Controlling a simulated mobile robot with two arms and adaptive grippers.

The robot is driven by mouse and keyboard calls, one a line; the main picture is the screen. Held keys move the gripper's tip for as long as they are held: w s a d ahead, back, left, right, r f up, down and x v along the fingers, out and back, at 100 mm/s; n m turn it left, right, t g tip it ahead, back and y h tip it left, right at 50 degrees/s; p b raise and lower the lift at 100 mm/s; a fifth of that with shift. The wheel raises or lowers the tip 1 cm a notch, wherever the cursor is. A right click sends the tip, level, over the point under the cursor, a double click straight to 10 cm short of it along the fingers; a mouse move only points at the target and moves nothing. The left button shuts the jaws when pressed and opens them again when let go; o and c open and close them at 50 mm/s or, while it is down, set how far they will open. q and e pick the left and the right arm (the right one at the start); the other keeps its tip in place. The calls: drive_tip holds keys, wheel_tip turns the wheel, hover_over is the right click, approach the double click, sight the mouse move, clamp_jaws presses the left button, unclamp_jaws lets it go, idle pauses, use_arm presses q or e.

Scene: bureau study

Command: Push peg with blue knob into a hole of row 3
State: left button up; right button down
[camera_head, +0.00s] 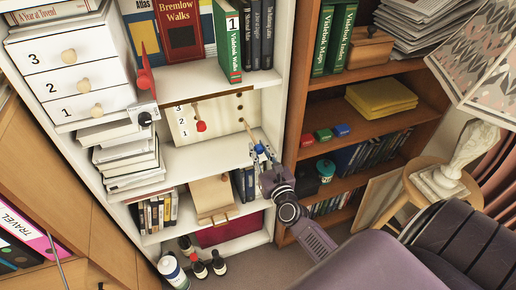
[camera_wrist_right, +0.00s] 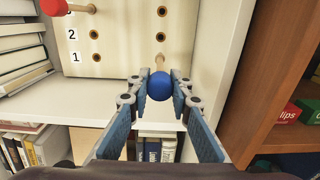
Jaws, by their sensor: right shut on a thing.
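A pale peg board (camera_head: 215,118) stands on the middle shelf of the white bookcase. In the right wrist view its rows 1 and 2 show clearly on the board (camera_wrist_right: 120,55); row 3 is partly cut off at the top. A peg with a red knob (camera_head: 201,126) sticks out of its left side. My right gripper (camera_head: 259,150) is shut on the blue-knobbed peg, with the blue knob (camera_wrist_right: 160,86) between its fingertips. The shaft points at the board and overlaps the right hole of row 1; I cannot tell whether it is in it. My left gripper is not in view.
Stacked books (camera_head: 128,160) stand left of the board. The bookcase's side panel (camera_wrist_right: 225,75) rises close on the right. A wooden bookcase with coloured boxes (camera_head: 323,135) is beyond it. Shelves lie above and below the board.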

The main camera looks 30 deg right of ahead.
wheel_tip(320, 180, up, 9)
drive_tip(key=s+p, duration=0.3)
drive_tip(key=p, duration=0.4)
drive_tip(key=shift+a+x, duration=0.15)
drive_tip(key=shift+x, duration=1.4)
drive_tip(key=shift+a+x, duration=0.2)
drive_tip(key=shift+x, duration=1.3)
drive_tip(key=shift+w+f, duration=0.1)
drive_tip(key=shift+b+x, duration=0.6)
drive_tip(key=shift+x, duration=1.65)
drive_tip(key=c, duration=1.7)
unclamp_jaws()
drive_tip(key=shift+o, duration=0.4)
drive_tip(key=o, duration=0.4)
drive_tip(key=shift+o, duration=0.2)
